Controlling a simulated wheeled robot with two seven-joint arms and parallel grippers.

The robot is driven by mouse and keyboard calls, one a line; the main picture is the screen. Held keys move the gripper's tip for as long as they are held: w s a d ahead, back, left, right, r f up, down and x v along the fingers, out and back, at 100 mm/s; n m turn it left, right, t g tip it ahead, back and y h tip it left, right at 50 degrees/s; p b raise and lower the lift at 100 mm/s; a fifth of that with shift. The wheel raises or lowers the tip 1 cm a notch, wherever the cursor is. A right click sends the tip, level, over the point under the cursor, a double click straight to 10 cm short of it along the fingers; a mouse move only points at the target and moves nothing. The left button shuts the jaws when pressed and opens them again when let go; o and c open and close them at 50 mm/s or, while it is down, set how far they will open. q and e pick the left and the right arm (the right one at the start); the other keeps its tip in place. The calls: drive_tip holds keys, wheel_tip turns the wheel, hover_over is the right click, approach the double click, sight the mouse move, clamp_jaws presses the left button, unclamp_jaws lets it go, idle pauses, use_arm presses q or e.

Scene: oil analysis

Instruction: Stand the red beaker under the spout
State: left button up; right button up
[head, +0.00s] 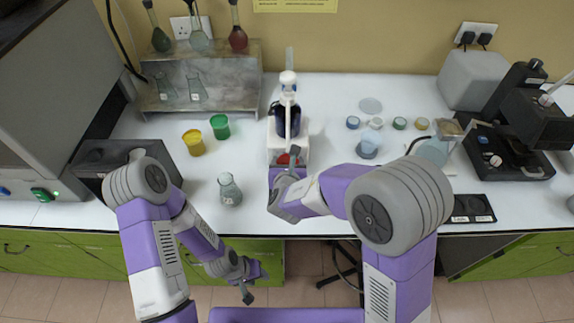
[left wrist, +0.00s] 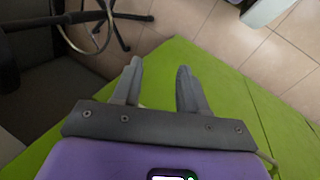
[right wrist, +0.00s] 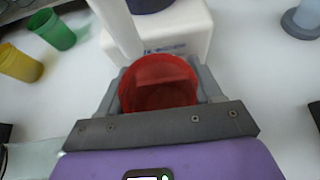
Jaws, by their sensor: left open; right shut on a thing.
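The red beaker (head: 284,159) is just in front of the white dispenser base (head: 302,150). My right gripper (head: 291,170) is shut on it, with a finger on each side of the beaker (right wrist: 158,84) in the right wrist view. The beaker looks upright and empty. The white spout (head: 288,122) reaches down from the pump on the dark bottle (head: 285,122). In the right wrist view the spout (right wrist: 118,30) ends close to the beaker's back left rim. Whether the beaker touches the base is hidden. My left gripper (head: 246,290) is open and empty, low in front of the bench.
A yellow beaker (head: 193,142), a green beaker (head: 219,126) and a flask (head: 229,190) stand left of the dispenser. Several small jars (head: 399,123) and a microscope (head: 515,115) are to the right. A flask rack (head: 200,80) is behind.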

wheel_tip(320, 180, down, 3)
drive_tip(key=shift+r+b, duration=0.2)
drive_tip(key=shift+b, duration=0.2)
drive_tip(key=shift+s+f, duration=0.1)
drive_tip(key=shift+f, duration=0.05)
drive_tip(key=shift+s, duration=0.1)
drive_tip(key=o, duration=1)
use_arm(q)
wheel_tip(320, 180, down, 2)
drive_tip(key=shift+s+f, duration=0.1)
use_arm(e)
drive_tip(key=shift+o, duration=0.2)
